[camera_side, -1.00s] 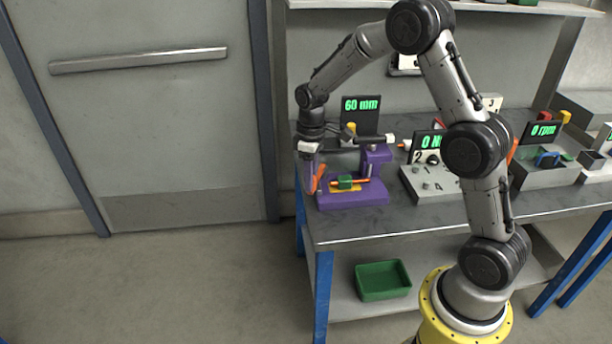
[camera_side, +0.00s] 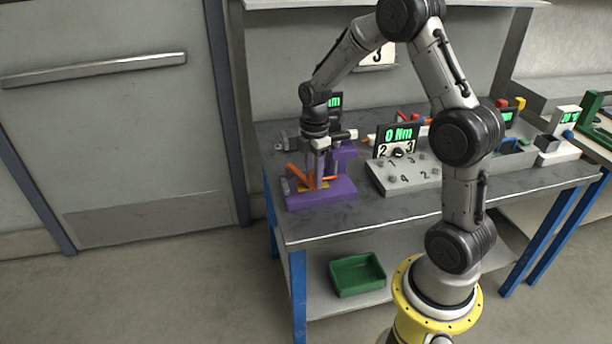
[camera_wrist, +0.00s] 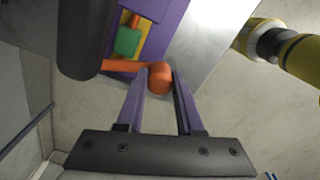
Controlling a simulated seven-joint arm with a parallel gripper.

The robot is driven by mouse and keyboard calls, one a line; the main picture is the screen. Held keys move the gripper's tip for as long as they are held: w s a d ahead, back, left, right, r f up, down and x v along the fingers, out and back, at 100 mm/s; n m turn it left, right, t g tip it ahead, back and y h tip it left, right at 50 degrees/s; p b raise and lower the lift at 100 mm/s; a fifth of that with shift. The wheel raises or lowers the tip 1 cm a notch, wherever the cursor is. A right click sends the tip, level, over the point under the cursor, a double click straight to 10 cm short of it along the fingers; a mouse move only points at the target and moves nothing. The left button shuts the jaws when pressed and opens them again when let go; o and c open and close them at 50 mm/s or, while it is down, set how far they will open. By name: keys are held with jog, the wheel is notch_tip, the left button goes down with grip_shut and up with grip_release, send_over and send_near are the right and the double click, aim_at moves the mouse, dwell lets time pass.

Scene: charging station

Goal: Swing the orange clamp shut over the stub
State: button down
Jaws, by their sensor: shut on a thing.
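The purple fixture (camera_side: 335,194) stands at the table's left end, with the orange clamp (camera_side: 296,173) slanting over its left part. My gripper (camera_side: 316,182) is low over the fixture. In the wrist view my gripper (camera_wrist: 158,76) is shut on the clamp's round orange end (camera_wrist: 160,80). The clamp's arm (camera_wrist: 122,66) runs left from there, partly behind a dark part. A green block (camera_wrist: 128,42) sits on a yellow piece beside the arm, with an orange rod (camera_wrist: 135,19) beyond it. In the side view my gripper hides the green block. I cannot tell whether the clamp touches the stub.
A grey numbered panel (camera_side: 405,178) with a "0 Nm" display (camera_side: 399,133) stands right of the fixture. Another display is partly hidden behind my arm. A green bin (camera_side: 357,275) is on the lower shelf. The table's front edge (camera_side: 420,216) is clear.

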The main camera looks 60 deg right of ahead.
jog(key=shift+s+d+r+n, duration=0.1)
jog(key=shift+s+d+n, duration=0.05)
jog(key=shift+d+n, duration=0.3)
jog(key=c, duration=0.5)
grip_release()
jog(key=shift+c, duration=0.2)
notch_tip(320, 180, up, 14)
jog(key=shift+a, duration=0.1)
